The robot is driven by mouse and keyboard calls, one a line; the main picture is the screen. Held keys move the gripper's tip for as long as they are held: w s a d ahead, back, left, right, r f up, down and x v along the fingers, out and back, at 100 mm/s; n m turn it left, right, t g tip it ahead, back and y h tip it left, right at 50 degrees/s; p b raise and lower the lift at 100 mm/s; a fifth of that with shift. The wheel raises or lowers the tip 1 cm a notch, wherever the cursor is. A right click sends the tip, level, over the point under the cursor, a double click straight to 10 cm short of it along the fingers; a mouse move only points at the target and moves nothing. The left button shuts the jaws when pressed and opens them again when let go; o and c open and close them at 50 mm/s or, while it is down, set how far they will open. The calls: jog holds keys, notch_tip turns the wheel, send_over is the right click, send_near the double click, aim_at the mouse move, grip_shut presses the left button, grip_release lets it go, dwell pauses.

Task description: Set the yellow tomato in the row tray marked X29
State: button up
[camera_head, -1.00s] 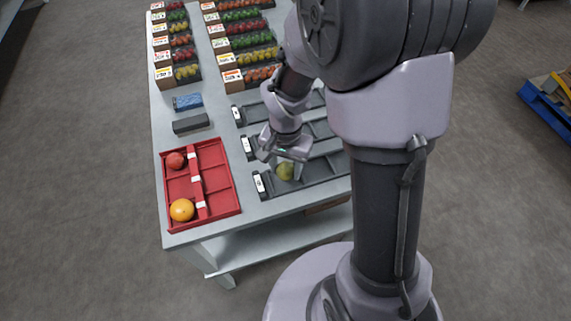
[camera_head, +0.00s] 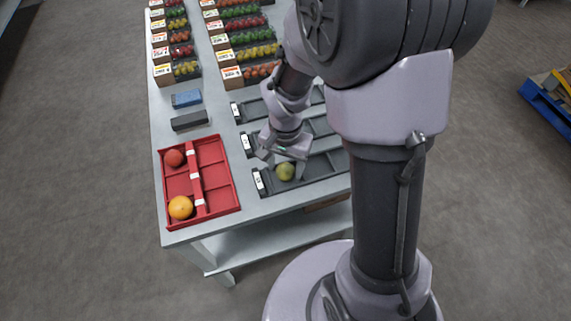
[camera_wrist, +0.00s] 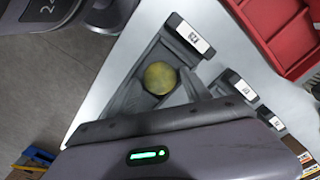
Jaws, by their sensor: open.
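A yellow-green tomato (camera_head: 285,172) rests in the nearest dark grey row tray (camera_head: 318,174), close to its label end. The wrist view also shows the tomato (camera_wrist: 160,77) on the tray floor between the side walls. That tray's end label (camera_wrist: 193,37) is small and tilted; I cannot read it surely. My gripper (camera_head: 291,163) is open, low over the tray, with its fingers around or just above the tomato. Whether a finger touches the tomato is not clear. The gripper body hides part of the tray in the wrist view.
Two more grey row trays (camera_head: 312,131) lie behind, with labels at their left ends. A divided red tray (camera_head: 228,210) on the left holds a red tomato (camera_head: 173,158) and an orange one (camera_head: 181,207). Dark and blue blocks (camera_head: 187,99) and filled punnets stand farther back.

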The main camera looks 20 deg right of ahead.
jog(key=shift+r+p, duration=1.45)
jog(key=shift+r, duration=0.35)
jog(key=o, duration=0.5)
jog(key=shift+c, duration=1.4)
notch_tip(320, 180, up, 5)
jog(key=p, duration=0.4)
